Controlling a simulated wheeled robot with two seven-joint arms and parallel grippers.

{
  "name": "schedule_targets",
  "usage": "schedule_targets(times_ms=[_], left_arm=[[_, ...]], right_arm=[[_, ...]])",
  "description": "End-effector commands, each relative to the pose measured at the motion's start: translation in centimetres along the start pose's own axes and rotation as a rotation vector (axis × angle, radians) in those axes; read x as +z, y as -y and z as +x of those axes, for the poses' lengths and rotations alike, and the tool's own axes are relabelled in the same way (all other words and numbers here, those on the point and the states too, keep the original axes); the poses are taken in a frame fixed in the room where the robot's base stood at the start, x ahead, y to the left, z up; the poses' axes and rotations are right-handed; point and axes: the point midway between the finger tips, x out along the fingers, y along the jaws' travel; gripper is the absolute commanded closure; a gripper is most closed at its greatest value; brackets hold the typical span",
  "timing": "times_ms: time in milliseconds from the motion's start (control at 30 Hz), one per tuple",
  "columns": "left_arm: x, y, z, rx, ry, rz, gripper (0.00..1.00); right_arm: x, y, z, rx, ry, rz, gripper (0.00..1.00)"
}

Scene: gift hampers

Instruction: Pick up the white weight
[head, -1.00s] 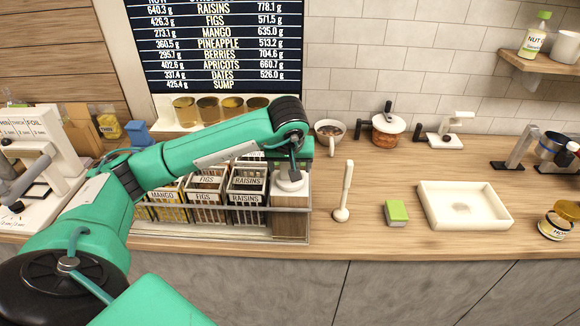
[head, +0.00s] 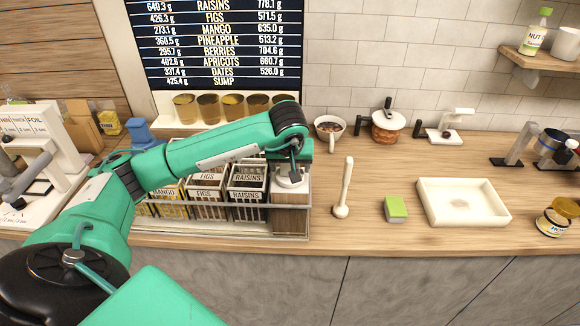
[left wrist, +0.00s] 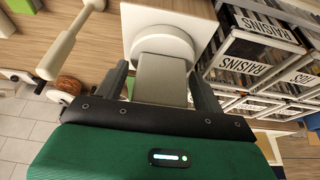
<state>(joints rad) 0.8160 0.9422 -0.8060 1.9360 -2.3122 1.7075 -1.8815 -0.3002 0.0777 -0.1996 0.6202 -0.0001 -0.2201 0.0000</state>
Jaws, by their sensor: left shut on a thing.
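The white weight (head: 291,180) is a round white piece on top of the wooden block at the right end of the crate rack. In the left wrist view its white disc (left wrist: 165,42) lies just beyond the fingertips, with a grey-beige block-shaped part between the fingers. My left gripper (head: 294,163) points down over the weight and is shut on it. Whether the weight touches the wooden block beneath is hard to tell. My right gripper is not in view.
Crates labelled raisins (head: 247,178) and figs (head: 206,184) stand left of the wooden block (head: 290,214). A white pestle-like tool (head: 343,190), a green-topped block (head: 396,209) and a white tray (head: 433,214) lie to the right. Bare counter lies between them.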

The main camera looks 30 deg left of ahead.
Motion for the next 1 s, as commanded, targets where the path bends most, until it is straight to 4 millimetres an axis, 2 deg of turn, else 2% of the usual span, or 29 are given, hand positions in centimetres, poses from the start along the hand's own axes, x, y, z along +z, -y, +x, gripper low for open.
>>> schedule_targets(times_ms=[167,367,867,1000], left_arm=[[-0.5,-0.1,-0.8,0.003,-0.005,-0.002,0.71],[-1.4,0.0,-3.0,0.004,-0.008,-0.002,0.71],[-5.4,-0.1,-12.9,0.005,-0.008,-0.003,0.71],[-6.3,0.0,-15.0,0.003,-0.007,-0.001,0.71]], right_arm=[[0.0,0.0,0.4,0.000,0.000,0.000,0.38],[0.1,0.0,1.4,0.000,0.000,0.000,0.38],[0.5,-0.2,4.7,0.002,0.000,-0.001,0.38],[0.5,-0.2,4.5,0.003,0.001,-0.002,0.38]])
